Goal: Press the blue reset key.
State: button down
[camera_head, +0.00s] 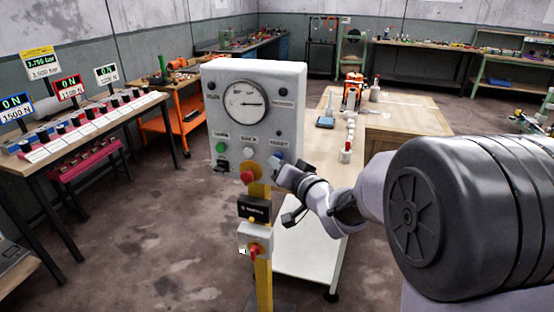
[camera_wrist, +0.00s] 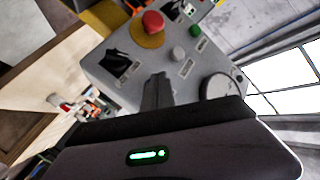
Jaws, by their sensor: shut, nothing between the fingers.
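The grey control box (camera_head: 253,115) stands on a yellow post. The blue reset key (camera_head: 279,155) shows as a small blue patch at the box's lower right, partly covered by my gripper (camera_head: 282,167). My gripper's fingers are together and empty, at or very close to the key. I cannot tell whether they touch it. In the wrist view, the shut fingers (camera_wrist: 157,88) point at the box face (camera_wrist: 140,85) between the gauge and a black switch. The blue key is not visible there and seems hidden behind the fingers.
A green button (camera_head: 220,147), a pale button (camera_head: 248,153) and a red mushroom button (camera_head: 248,176) share the box face. A black switch (camera_wrist: 118,63) sits near the fingers in the wrist view. A wooden bench (camera_head: 405,118) stands behind.

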jog(key=shift+s+a, duration=0.2)
jog(key=shift+s, duration=0.4)
jog(key=s, duration=0.1)
jog(key=s+a+b, duration=0.1)
jog(key=s, duration=0.1)
jog(key=s+b, duration=0.1)
jog(key=shift+s+a, duration=0.35)
jog(key=shift+a, duration=0.05)
